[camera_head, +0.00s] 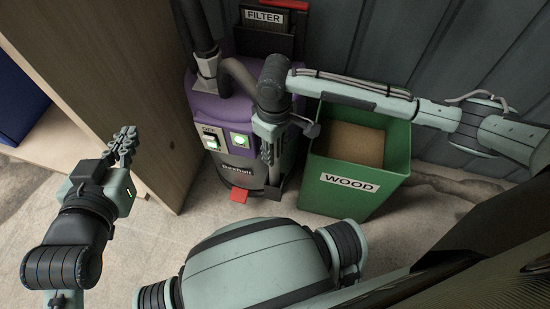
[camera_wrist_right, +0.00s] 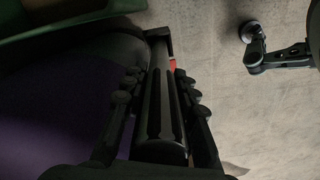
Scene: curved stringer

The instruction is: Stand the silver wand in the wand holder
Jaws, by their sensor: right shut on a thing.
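My right gripper (camera_head: 268,152) points down at the right side of the purple vacuum (camera_head: 203,97). In the right wrist view the gripper (camera_wrist_right: 158,95) is shut around a long cylinder, which I take to be the wand (camera_wrist_right: 165,115); it looks dark in the shadow there. A dark bracket, apparently the wand holder (camera_wrist_right: 158,33), is beyond the wand's far end. I cannot tell whether the wand is inside it. In the head view my right gripper and arm largely hide the wand. My left gripper (camera_head: 125,146) is away to the left, near the wooden panel, and holds nothing visible.
A green bin (camera_head: 342,190) labelled WOOD stands close to the right of the vacuum. A FILTER box (camera_head: 264,17) is behind. A wooden panel (camera_head: 105,75) rises at the left. A red pedal (camera_head: 239,195) is at the vacuum's front, with clear floor before it.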

